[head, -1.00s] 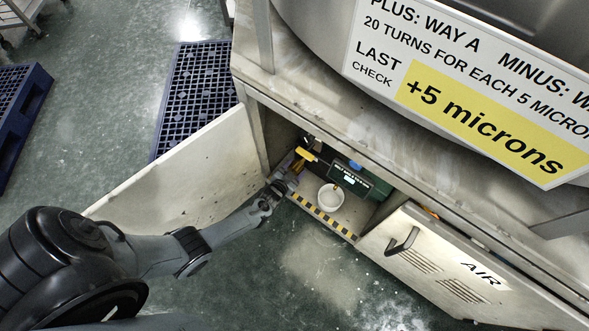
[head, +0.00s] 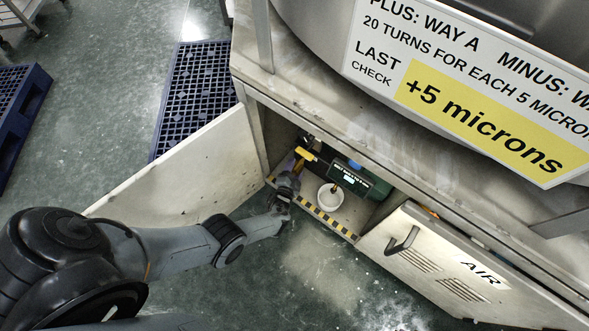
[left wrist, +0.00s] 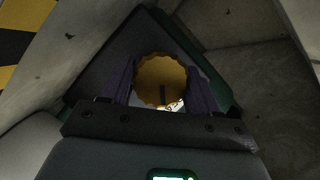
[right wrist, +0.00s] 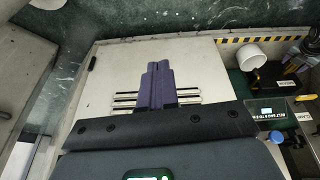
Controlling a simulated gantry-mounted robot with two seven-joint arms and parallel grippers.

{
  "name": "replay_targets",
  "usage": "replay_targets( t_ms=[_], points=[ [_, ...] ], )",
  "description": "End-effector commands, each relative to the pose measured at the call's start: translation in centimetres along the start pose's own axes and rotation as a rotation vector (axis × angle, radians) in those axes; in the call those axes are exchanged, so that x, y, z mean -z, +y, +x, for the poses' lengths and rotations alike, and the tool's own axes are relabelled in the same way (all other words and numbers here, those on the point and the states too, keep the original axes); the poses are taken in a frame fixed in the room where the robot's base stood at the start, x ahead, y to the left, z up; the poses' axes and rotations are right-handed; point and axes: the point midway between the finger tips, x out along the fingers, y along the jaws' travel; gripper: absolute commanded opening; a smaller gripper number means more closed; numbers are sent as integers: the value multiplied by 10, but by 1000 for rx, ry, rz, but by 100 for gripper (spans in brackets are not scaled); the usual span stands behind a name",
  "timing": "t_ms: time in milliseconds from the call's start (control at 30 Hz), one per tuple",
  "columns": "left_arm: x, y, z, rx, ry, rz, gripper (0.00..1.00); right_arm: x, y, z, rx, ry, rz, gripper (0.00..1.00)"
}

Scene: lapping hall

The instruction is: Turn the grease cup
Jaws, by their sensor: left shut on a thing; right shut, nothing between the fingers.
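The grease cup shows in the left wrist view as a round amber cap with a scalloped rim and a dark mark (left wrist: 160,80). My left gripper (left wrist: 160,84) is shut on it, one purple finger on each side. In the head view my left gripper (head: 291,174) reaches into the open cabinet, and hand and fingers hide the cap there. My right gripper (right wrist: 158,82) is shut and empty in the right wrist view, in front of a pale panel. It does not show in the head view.
The cabinet holds a white bowl (head: 330,197), a yellow piece (head: 305,153) and a dark green box with a small display (head: 351,174). An open door (head: 190,165) stands left; a vented AIR door (head: 450,265) is at right. Hazard tape (head: 325,218) edges the opening.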

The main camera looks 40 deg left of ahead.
Motion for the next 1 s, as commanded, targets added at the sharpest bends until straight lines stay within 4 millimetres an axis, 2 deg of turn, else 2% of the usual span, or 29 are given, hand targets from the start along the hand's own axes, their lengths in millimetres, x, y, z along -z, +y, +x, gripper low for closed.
replay_targets(
  t_ms=[267,733,767,900,1000],
  points=[
    [0,0,0,27,-1,63,30,0,1,0,-3,-1,-4,0],
    [0,0,0,33,1,75,30,0,-1,0,2,0,2,0],
    [0,0,0,33,1,75,62,0,-1,0,2,0,3,0],
    [0,0,0,32,1,75,81,0,-1,0,4,1,5,0],
    [0,0,0,32,1,75,81,0,-1,0,5,1,6,0]
  ],
)
